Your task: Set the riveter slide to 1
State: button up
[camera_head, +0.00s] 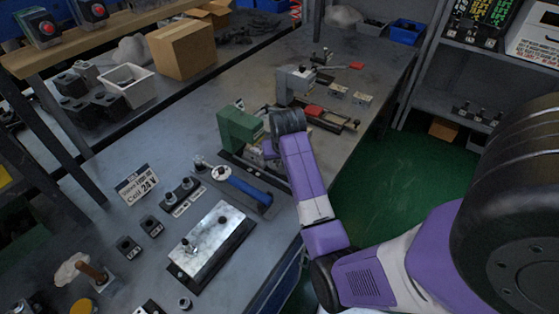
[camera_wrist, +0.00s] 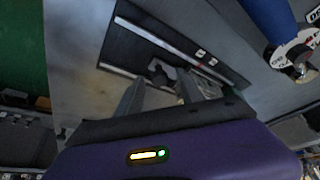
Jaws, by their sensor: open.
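A green machine (camera_head: 238,128) stands on a dark base at the middle of the bench; I take it to be the riveter, though no name is readable. In the wrist view a dark base with pale rails (camera_wrist: 150,38) carries a small dark knobbed part (camera_wrist: 160,72), probably the slide. Two small white labels (camera_wrist: 206,57) sit beside it, too small to read. My gripper (camera_head: 256,154) is at the green machine's front, partly hidden by my purple arm. In the wrist view my gripper (camera_wrist: 168,92) is open, its fingers either side of the knobbed part, with no clear contact.
A blue-handled tool (camera_head: 248,190) with a round pale dial lies just in front of the green machine. A grey machine (camera_head: 295,84) with a red block (camera_head: 314,111) stands behind. A metal plate block (camera_head: 212,238) and switch blocks (camera_head: 182,192) are nearer. The bench's right edge is close.

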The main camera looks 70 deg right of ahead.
grip_shut()
dwell(1.5)
